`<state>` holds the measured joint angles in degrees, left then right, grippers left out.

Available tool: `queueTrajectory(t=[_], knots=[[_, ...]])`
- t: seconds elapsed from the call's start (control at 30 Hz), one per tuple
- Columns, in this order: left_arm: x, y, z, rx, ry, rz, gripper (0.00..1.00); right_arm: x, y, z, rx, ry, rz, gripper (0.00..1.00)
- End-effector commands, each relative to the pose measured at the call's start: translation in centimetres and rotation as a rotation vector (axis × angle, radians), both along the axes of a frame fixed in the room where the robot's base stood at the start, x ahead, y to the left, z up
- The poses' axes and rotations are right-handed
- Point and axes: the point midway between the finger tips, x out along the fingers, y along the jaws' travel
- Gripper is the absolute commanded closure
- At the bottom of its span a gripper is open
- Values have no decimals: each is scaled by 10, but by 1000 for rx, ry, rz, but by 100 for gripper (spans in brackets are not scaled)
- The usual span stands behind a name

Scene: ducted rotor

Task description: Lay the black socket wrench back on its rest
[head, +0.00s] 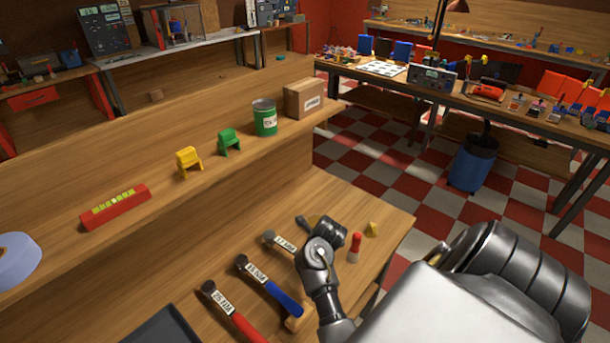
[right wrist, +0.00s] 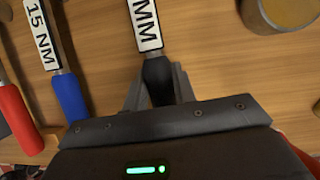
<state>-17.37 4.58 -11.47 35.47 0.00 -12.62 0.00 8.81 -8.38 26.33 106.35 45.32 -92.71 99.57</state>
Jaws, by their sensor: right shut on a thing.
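The black socket wrench (head: 283,243) has a metal shaft with a white label, and in the right wrist view its shaft (right wrist: 144,25) runs down to a black handle (right wrist: 157,80). My right gripper (right wrist: 158,92) is shut on that handle, one finger on each side. In the head view my right arm hides the handle and the fingers. I cannot tell whether the wrench touches the bench. A blue-handled wrench marked 15 NM (head: 264,281) lies to its left, with a wooden block (head: 298,318) by its handle. My left gripper is not in view.
A red-handled wrench (head: 230,315) lies farther left. A red-and-white tool (head: 355,247) and a small yellow piece (head: 372,229) stand right of my arm. A raised shelf behind holds a green can (head: 265,118), a cardboard box (head: 305,98) and a red level (head: 115,207).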

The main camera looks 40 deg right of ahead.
Motion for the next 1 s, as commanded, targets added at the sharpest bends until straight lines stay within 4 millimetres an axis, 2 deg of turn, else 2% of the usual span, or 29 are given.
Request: queueTrajectory(t=[0.8, 0.83, 1.0], knots=[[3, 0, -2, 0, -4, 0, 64, 0, 0, -8, -1, -1, 1, 100], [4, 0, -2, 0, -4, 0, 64, 0, 0, -8, -1, -1, 1, 70], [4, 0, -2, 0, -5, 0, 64, 0, 0, -8, -1, -1, 1, 48]])
